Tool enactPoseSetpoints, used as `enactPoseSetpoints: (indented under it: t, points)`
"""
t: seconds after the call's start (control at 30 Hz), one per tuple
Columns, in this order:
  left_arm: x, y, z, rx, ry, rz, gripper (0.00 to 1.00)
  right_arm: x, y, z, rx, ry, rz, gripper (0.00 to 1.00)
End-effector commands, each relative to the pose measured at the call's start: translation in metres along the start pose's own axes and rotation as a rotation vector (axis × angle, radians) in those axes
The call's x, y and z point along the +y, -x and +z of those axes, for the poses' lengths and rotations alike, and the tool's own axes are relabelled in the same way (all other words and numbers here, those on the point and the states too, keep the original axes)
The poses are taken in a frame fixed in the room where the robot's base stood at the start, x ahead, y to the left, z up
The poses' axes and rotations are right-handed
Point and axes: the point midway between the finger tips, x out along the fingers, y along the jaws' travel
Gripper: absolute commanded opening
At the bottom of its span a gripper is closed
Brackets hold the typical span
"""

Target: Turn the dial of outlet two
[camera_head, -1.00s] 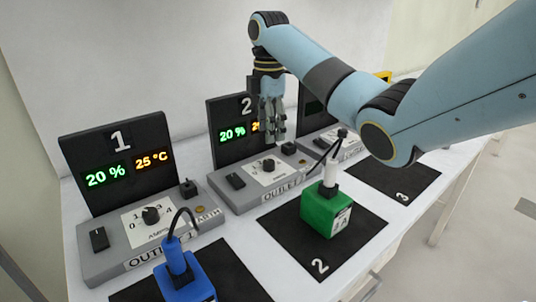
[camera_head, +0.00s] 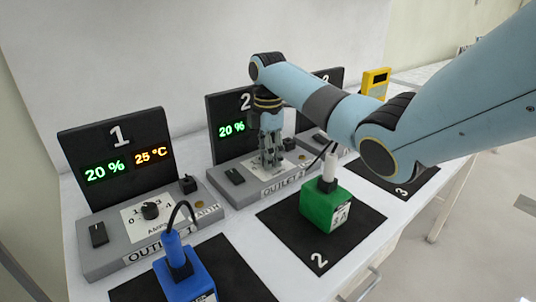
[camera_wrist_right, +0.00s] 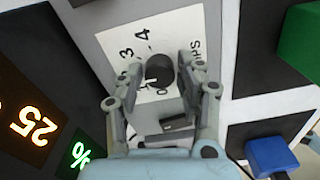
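The outlet two box (camera_head: 222,192) is grey, with a black panel behind it that shows a green 20 %. Its orange reading is hidden by my arm in the head view; the wrist view shows an orange 25 (camera_wrist_right: 32,128). The black round dial (camera_wrist_right: 160,70) sits on a white scale plate (camera_wrist_right: 125,40). My right gripper (camera_head: 271,163) points down over the dial and hides it in the head view. In the wrist view my right gripper (camera_wrist_right: 160,62) is open, with one finger on either side of the dial and small gaps visible. My left gripper is out of view.
A green block (camera_head: 322,212) with a cabled plug stands on black mat 2 (camera_head: 281,222), in front of the box. Outlet one (camera_head: 100,262) and a blue block (camera_head: 190,284) are at left. Black mat 3 (camera_head: 415,178) is clear. A yellow device (camera_head: 376,82) stands behind.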

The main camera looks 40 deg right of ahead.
Motion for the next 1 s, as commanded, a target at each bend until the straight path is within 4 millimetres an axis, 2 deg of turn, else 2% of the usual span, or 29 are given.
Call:
enactPoseSetpoints:
  t: [0.03,0.27,0.57,1.0]
  points:
    - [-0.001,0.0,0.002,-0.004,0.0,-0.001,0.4,0.0,0.0,0.0,0.0,0.0,0.0,0.28]
    - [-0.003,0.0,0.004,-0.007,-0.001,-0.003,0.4,0.0,0.0,0.0,0.0,0.0,-0.001,0.0]
    - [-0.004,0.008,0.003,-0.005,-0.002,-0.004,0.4,0.0,0.002,0.0,0.0,-0.04,-0.001,0.0]
    - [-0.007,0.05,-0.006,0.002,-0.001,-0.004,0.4,0.0,0.005,-0.001,0.001,-0.341,-0.003,0.0]
